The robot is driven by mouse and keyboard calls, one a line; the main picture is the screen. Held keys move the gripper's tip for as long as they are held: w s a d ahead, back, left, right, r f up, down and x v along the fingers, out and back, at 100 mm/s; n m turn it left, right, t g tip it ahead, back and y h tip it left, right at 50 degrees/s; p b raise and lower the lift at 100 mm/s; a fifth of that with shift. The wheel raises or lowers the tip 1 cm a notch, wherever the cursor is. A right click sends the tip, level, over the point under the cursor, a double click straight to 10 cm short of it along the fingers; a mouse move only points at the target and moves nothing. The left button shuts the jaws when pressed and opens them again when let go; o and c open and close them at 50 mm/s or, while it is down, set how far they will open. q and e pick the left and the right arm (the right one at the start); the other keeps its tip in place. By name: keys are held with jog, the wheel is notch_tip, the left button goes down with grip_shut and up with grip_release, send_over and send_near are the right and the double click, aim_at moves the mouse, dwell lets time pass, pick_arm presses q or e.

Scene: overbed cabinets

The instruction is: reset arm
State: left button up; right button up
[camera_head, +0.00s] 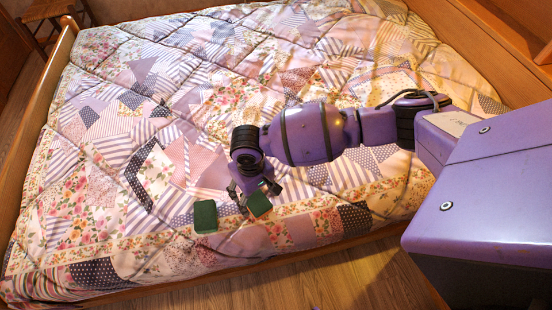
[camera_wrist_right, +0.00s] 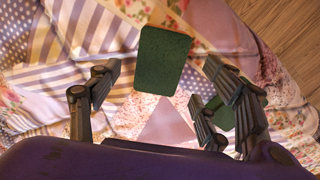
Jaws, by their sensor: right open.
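My right arm reaches in from the right in the head view, over the near part of the bed. My right gripper (camera_head: 252,194) is open, fingers pointing down. In the right wrist view the gripper (camera_wrist_right: 162,75) has its fingers spread with nothing clasped between them. A dark green block (camera_head: 205,216) lies on the quilt left of the gripper. A second green block (camera_head: 259,205) with an orange edge is close by the fingers; contact cannot be told. In the wrist view one green block (camera_wrist_right: 163,60) shows between the fingertips, another (camera_wrist_right: 222,113) partly behind the right finger. My left gripper is out of view.
A patchwork quilt (camera_head: 100,150) covers the wide bed, with a wooden side rail (camera_head: 50,75) at left. Wooden floor (camera_head: 300,282) shows along the near edge. A wooden stool (camera_head: 48,12) stands at top left. The quilt's left and far areas are clear.

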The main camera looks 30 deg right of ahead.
notch_tip(320, 180, up, 9)
dwell(0.4)
